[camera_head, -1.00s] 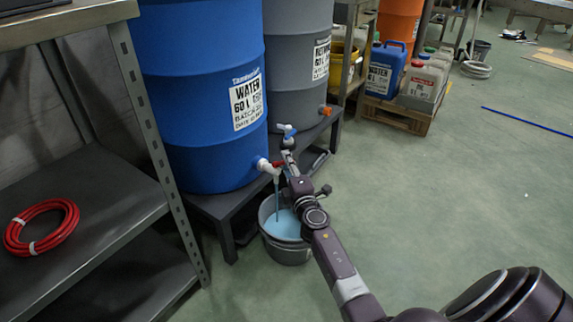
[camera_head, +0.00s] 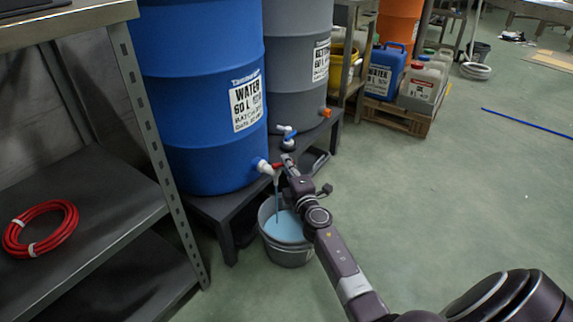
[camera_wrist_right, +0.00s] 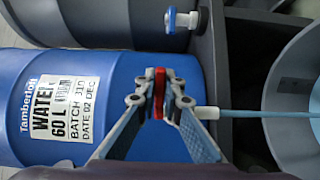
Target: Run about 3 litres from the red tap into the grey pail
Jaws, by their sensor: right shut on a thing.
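The red tap (camera_head: 265,168) has a white body on the blue water drum (camera_head: 205,100) and a red handle (camera_wrist_right: 159,92). My right gripper (camera_wrist_right: 160,95) is shut on the red handle, with a finger on each side; it also shows in the head view (camera_head: 288,162). A pale blue stream (camera_head: 277,200) runs from the spout into the grey pail (camera_head: 288,256), which stands on the floor below. Pale blue water covers the inside of the pail; its depth cannot be read. The stream also crosses the right wrist view (camera_wrist_right: 255,112). My left gripper is out of view.
A grey drum (camera_head: 290,80) with a blue-handled tap (camera_head: 287,131) stands just behind, close to my right gripper. Both drums sit on a dark stand (camera_head: 222,207). A shelf with a red hose coil (camera_head: 41,228) is at the left. The floor at the right is mostly clear.

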